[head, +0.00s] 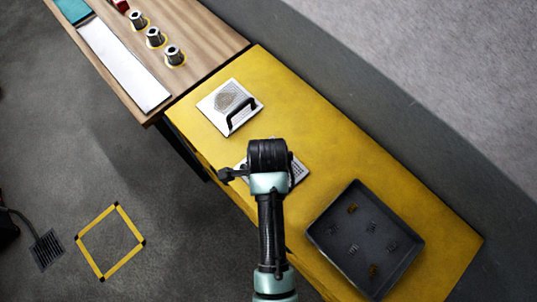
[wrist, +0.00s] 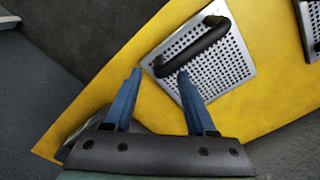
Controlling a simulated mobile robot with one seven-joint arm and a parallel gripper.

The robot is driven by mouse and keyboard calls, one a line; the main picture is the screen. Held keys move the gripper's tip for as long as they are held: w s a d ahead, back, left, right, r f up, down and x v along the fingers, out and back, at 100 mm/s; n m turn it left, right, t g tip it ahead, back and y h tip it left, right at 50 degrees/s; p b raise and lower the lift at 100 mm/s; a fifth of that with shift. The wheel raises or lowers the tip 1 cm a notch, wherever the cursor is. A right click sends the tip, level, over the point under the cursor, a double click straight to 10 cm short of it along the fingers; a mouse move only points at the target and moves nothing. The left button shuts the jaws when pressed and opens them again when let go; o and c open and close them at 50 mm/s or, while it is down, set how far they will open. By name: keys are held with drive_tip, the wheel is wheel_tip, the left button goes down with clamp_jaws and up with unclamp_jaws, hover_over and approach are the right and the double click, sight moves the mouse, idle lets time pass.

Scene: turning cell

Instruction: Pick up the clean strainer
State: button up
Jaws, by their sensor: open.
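The clean strainer (wrist: 228,75) is a square, perforated metal plate with a black bar handle (wrist: 200,45); no residue shows on its visible part. In the head view the strainer (head: 301,171) is mostly hidden under my arm. My gripper (wrist: 160,74) is open, with its blue fingertips apart near one end of the handle. That end appears between the fingertips; I cannot tell how far above it they are. A second strainer (head: 217,107) with a brownish patch and a black handle lies farther up the yellow table; its edge shows in the wrist view (wrist: 311,22).
The yellow table (head: 330,140) has bare room along its right side. A dark tray (head: 392,252) with small dark and brown bits stands at lower right. A wooden bench (head: 200,35) with several metal pieces (head: 173,54) adjoins the table.

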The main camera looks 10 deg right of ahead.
drive_tip(key=shift+f, duration=1.9)
drive_tip(key=shift+c, duration=0.3)
clamp_jaws()
drive_tip(key=shift+w, duration=0.1)
